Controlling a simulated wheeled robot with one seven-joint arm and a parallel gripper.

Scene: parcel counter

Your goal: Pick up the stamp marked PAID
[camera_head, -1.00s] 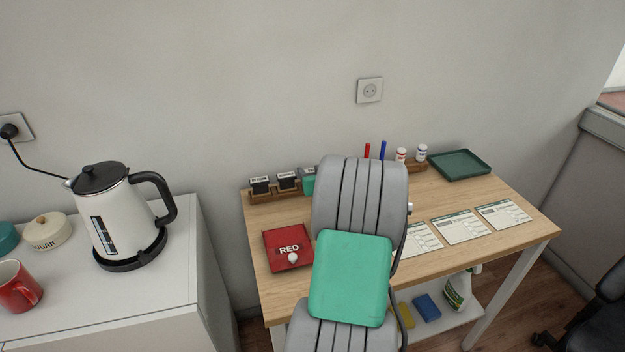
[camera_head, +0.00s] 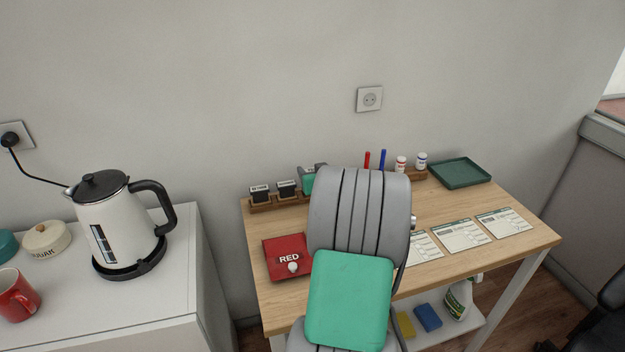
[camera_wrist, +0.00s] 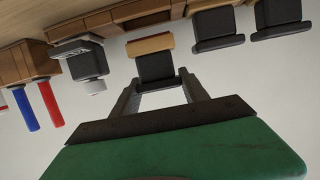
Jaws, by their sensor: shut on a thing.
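My gripper (camera_wrist: 160,76) is shut on a stamp (camera_wrist: 155,64) in the wrist view, with one finger on each side of its black body. The stamp has a tan base with a reddish edge, and its base looks apart from the wooden rack (camera_wrist: 147,11). Its marking cannot be read here. In the head view my arm covers much of the gripper, and the held stamp cannot be made out clearly. Two black stamps with white labels, a left one (camera_head: 260,193) and a right one (camera_head: 286,189), stand in the rack; their labels are too small to read surely.
A red RED pad (camera_head: 288,248) lies on the wooden table (camera_head: 440,200). Pens (camera_head: 382,160), small bottles (camera_head: 401,164) and a green tray (camera_head: 460,172) stand along the back. Printed forms (camera_head: 458,235) lie at right. A kettle (camera_head: 115,220) stands on the left cabinet.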

